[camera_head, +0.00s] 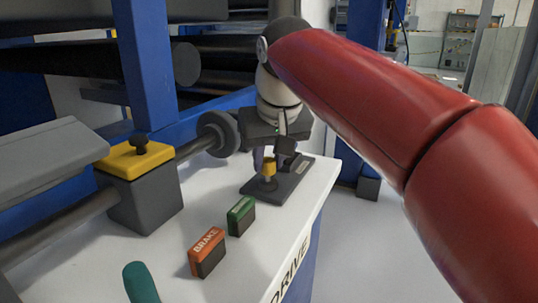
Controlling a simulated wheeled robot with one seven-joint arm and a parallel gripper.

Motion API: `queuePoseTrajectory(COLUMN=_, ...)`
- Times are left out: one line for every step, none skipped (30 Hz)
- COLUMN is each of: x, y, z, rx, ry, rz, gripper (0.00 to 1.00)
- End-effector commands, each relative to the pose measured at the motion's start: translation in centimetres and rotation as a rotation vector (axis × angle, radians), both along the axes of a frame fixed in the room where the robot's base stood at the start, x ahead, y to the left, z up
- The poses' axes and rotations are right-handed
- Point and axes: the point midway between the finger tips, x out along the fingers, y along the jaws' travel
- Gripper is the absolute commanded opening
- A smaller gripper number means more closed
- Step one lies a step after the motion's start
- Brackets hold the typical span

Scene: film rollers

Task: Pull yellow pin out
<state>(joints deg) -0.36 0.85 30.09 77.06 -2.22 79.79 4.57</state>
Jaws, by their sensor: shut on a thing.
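The yellow pin (269,169) stands upright at a dark base plate (292,186) near the right edge of the white table. My gripper (267,160) comes down from above and is shut on the pin's upper part. The gripper's dark body hides the top of the pin. The pin's lower end still meets the plate, and I cannot tell how deep it sits.
An orange BRAKE block (207,252) and a green block (240,216) stand in front of the plate. A teal rounded handle (141,283) is at the bottom. A yellow-topped clamp block (138,160) holds a roller shaft at left. Blue posts (146,64) rise behind.

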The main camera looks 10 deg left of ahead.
Motion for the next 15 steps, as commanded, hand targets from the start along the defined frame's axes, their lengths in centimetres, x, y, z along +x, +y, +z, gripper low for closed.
queuePoseTrajectory(x=-0.03, y=0.00, z=0.22, rx=0.000, ry=0.001, rz=0.000, gripper=0.00)
queuePoseTrajectory(x=-0.02, y=-0.01, z=0.12, rx=0.000, ry=0.001, rz=0.000, gripper=0.00)
queuePoseTrajectory(x=-0.03, y=-0.01, z=0.04, rx=0.000, ry=0.001, rz=0.000, gripper=0.00)
queuePoseTrajectory(x=-0.02, y=-0.01, z=0.03, rx=0.000, ry=0.001, rz=0.000, gripper=0.00)
queuePoseTrajectory(x=-0.02, y=-0.01, z=0.02, rx=0.000, ry=0.000, rz=0.000, gripper=0.00)
queuePoseTrajectory(x=-0.02, y=-0.01, z=0.02, rx=0.000, ry=0.000, rz=0.000, gripper=0.00)
queuePoseTrajectory(x=-0.02, y=-0.01, z=0.01, rx=0.000, ry=0.000, rz=0.000, gripper=0.00)
queuePoseTrajectory(x=-0.02, y=-0.01, z=0.01, rx=0.000, ry=0.000, rz=0.000, gripper=0.27)
queuePoseTrajectory(x=-0.02, y=-0.01, z=0.01, rx=0.000, ry=0.000, rz=0.000, gripper=0.32)
queuePoseTrajectory(x=-0.02, y=-0.01, z=0.01, rx=0.000, ry=0.000, rz=0.000, gripper=0.36)
queuePoseTrajectory(x=-0.02, y=-0.01, z=0.01, rx=0.000, ry=0.000, rz=0.000, gripper=0.40)
queuePoseTrajectory(x=-0.02, y=-0.01, z=0.01, rx=0.000, ry=0.000, rz=0.000, gripper=0.45)
queuePoseTrajectory(x=-0.01, y=0.00, z=0.02, rx=0.000, ry=0.000, rz=0.000, gripper=0.48)
queuePoseTrajectory(x=-0.01, y=0.00, z=0.02, rx=0.000, ry=0.000, rz=0.000, gripper=0.48)
queuePoseTrajectory(x=-0.01, y=0.00, z=0.02, rx=0.000, ry=0.000, rz=0.000, gripper=0.48)
